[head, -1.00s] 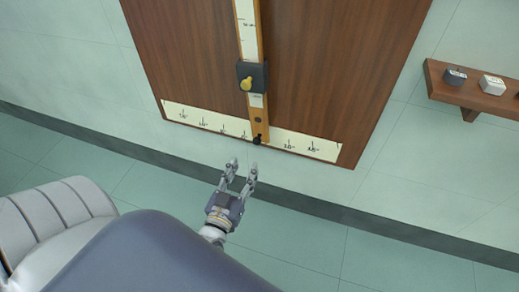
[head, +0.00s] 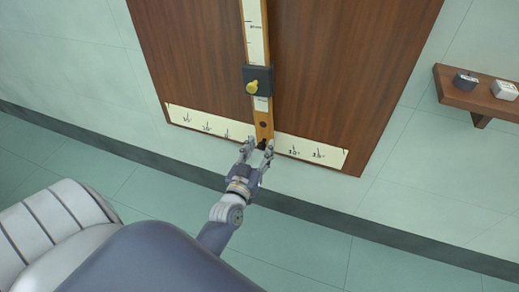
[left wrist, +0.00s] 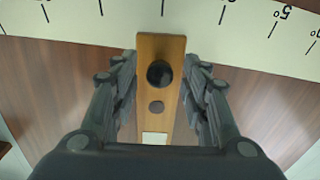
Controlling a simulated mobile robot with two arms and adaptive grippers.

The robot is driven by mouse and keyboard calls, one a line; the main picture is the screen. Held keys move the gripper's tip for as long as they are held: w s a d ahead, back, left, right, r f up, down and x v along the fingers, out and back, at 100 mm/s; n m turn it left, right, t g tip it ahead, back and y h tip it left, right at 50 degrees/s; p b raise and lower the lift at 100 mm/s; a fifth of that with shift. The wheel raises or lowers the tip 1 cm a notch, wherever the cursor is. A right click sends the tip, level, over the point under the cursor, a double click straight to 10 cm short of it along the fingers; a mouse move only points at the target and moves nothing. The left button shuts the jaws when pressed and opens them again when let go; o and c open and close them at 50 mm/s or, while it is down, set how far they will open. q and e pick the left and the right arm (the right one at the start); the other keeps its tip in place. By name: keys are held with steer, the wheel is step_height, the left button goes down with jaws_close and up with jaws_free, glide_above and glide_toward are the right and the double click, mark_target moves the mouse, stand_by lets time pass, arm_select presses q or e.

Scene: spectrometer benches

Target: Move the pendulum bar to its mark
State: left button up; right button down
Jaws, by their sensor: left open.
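The pendulum bar (head: 263,115) is a long wooden bar with a pale scale strip, hanging down the middle of a brown wood panel. A dark block with a yellow knob (head: 252,87) sits on it. A cream scale strip with angle marks (head: 205,122) runs along the panel's bottom edge, behind the bar's lower end. My left gripper (head: 258,145) is open at the bar's lower tip. In the left wrist view the bar's end (left wrist: 158,105), with a black knob (left wrist: 159,73), lies between the open fingers, with a small gap at each side. My right gripper is not in view.
A small wooden shelf (head: 470,98) on the wall at right holds a dark object (head: 465,80) and a white object (head: 504,90). A dark skirting band (head: 330,223) runs along the wall below the panel.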

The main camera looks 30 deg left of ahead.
arm_select(q)
jaws_close()
steer(key=s+a+m, duration=0.1)
steer(key=a, duration=0.6)
steer(key=shift+s+f, duration=0.2)
steer(key=shift+s, duration=0.15)
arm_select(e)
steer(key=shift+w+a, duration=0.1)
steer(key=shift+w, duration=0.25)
arm_select(q)
steer(key=shift+a, duration=0.1)
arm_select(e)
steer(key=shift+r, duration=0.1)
arm_select(q)
jaws_free()
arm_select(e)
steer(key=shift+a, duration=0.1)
arm_select(q)
steer(key=v, duration=1.2)
